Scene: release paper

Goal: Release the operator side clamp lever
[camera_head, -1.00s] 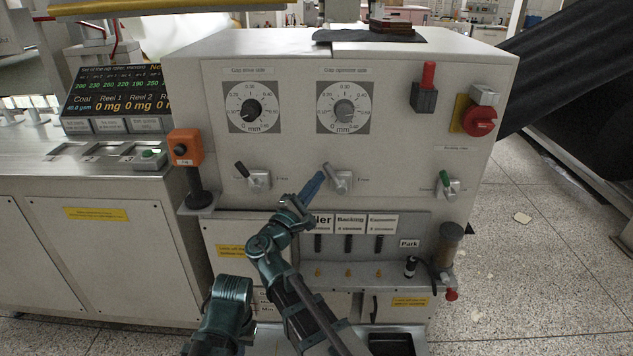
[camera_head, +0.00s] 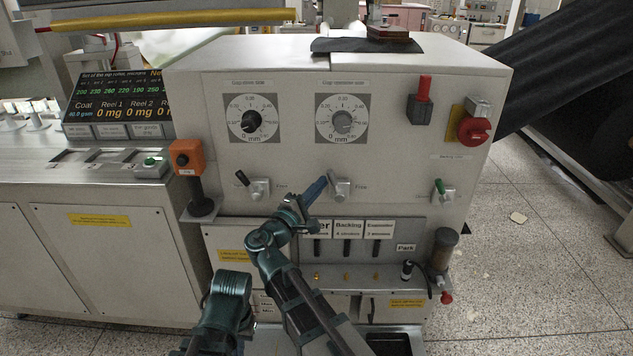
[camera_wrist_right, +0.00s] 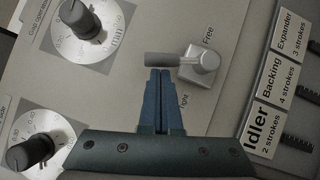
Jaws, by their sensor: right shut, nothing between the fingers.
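The operator side clamp lever (camera_head: 340,188) is on the machine's front panel, below the operator side gap dial (camera_head: 342,119). In the head view its grey handle tilts up and left from its metal base. My right gripper (camera_head: 321,184) is shut and empty, its blue fingertips close beside the handle on the left. In the right wrist view the shut fingertips (camera_wrist_right: 160,72) lie just under the lever handle (camera_wrist_right: 160,59); I cannot tell whether they touch it. The labels Free and Tight show around the base. My left gripper is not in view.
Another clamp lever (camera_head: 254,186) with a dark handle is to the left, and a green-handled lever (camera_head: 442,191) to the right. The orange button box (camera_head: 187,158) stands at the panel's left. A labelled strip (camera_head: 349,229) with several dark handles is below. A red switch (camera_head: 474,130) is at upper right.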

